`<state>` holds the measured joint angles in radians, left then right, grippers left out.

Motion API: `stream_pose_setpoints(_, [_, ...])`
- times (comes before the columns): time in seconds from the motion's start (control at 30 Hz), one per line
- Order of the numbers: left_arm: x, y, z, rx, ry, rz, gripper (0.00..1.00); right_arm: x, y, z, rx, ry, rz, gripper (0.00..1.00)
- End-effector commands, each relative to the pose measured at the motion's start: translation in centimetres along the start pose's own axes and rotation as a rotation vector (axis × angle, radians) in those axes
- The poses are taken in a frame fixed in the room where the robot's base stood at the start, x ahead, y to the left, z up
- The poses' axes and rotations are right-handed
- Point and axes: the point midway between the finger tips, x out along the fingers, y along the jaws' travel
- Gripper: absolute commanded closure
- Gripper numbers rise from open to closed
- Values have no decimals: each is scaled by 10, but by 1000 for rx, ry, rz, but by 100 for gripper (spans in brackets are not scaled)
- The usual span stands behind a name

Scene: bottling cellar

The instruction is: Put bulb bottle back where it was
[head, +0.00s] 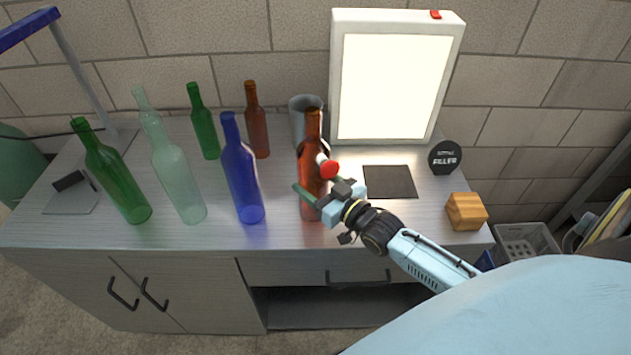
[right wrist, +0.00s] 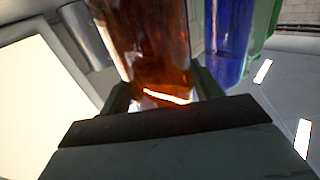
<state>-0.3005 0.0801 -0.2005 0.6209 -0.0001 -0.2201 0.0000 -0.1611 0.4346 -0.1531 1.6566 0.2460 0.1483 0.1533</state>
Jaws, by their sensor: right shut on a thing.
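My right gripper (head: 322,198) is shut on an amber bottle (head: 311,150) at its lower body. The bottle is upright, in front of a grey metal cylinder, left of the dark square mat (head: 390,181). I cannot tell if its base touches the counter. The right wrist view shows the amber glass (right wrist: 150,45) between the fingers (right wrist: 160,95). Other bottles stand to the left: blue (head: 241,175), pale green (head: 177,175), dark green (head: 113,175), a smaller green (head: 204,125) and a smaller brown (head: 256,125). My left gripper is not in view.
A lit white panel (head: 392,85) stands behind the mat. A black round "filler" object (head: 445,157) and a wooden block (head: 466,211) are at the right. The grey cylinder (head: 298,108) is close behind the held bottle. A red-ended object (head: 328,168) shows beside it.

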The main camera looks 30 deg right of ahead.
Motion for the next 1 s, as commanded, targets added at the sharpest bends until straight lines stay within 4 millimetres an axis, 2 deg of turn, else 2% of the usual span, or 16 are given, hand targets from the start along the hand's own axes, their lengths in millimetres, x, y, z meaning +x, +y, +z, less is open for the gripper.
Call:
stream_pose_setpoints(0.03, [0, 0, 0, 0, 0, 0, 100, 2, 0, -4, -1, 13, -1, 100])
stream_pose_setpoints(0.3, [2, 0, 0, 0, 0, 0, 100, 2, 0, -2, -1, 13, -1, 100])
stream_pose_setpoints(0.33, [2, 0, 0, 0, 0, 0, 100, 2, 0, -2, -1, 13, -1, 33])
stream_pose_setpoints(0.5, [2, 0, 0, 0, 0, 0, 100, 1, 0, 0, -1, 8, -1, 11])
stream_pose_setpoints(0.8, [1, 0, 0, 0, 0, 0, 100, -3, 0, 6, 1, -9, 1, 11])
stream_pose_setpoints(1.0, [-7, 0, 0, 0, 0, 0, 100, -15, 0, 4, 1, -6, 0, 11])
